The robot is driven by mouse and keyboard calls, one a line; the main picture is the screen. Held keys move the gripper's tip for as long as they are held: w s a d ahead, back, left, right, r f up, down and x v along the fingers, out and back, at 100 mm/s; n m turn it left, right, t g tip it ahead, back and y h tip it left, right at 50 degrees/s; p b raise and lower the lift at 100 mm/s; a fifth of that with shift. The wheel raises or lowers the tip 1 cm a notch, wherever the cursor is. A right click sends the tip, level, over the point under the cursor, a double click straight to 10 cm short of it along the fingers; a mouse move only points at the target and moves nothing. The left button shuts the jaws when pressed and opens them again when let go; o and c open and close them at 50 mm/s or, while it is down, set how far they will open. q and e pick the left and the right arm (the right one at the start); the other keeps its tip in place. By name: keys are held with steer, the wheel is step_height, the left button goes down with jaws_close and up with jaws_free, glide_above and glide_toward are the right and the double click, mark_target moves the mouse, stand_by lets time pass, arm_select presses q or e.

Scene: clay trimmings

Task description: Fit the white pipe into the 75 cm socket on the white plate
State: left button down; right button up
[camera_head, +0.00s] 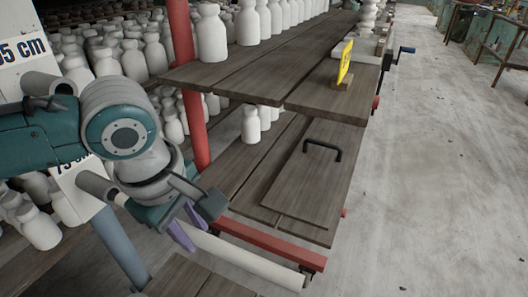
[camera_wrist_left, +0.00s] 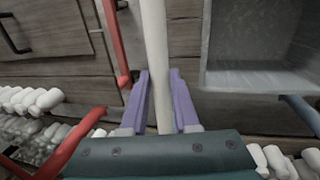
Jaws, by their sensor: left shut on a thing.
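The white pipe (camera_head: 250,261) is long and slanted, running from my left gripper (camera_head: 189,228) down to the right in the head view. The left gripper's purple fingers are shut on the pipe, which also shows between them in the left wrist view (camera_wrist_left: 155,60). The white plate (camera_head: 75,200) stands at the left edge, partly behind my arm. Its lower label reads 75 cm, and a grey tube socket (camera_head: 93,184) sticks out beside it. A short whitish pipe end shows close to that socket's mouth; whether it is inside, I cannot tell. My right gripper is out of view.
A higher grey socket (camera_head: 45,85) sits under a cut-off label. A red post (camera_head: 186,80) and wooden shelves (camera_head: 255,75) with many white bottles stand behind the gripper. A board with a black handle (camera_head: 322,149) lies lower.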

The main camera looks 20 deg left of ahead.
arm_select(q)
steer(key=shift+a, duration=0.4)
steer(key=shift+r, duration=0.1)
stand_by(0.4)
steer(key=shift+p, duration=0.6)
stand_by(0.3)
steer(key=shift+p, duration=0.45)
stand_by(0.4)
steer(key=shift+p, duration=0.4)
steer(key=shift+w+a+p, duration=0.15)
steer(key=shift+a, duration=1.15)
steer(key=shift+w+a+p, duration=0.1)
steer(key=shift+a+p, duration=0.05)
steer(key=shift+a, duration=1.1)
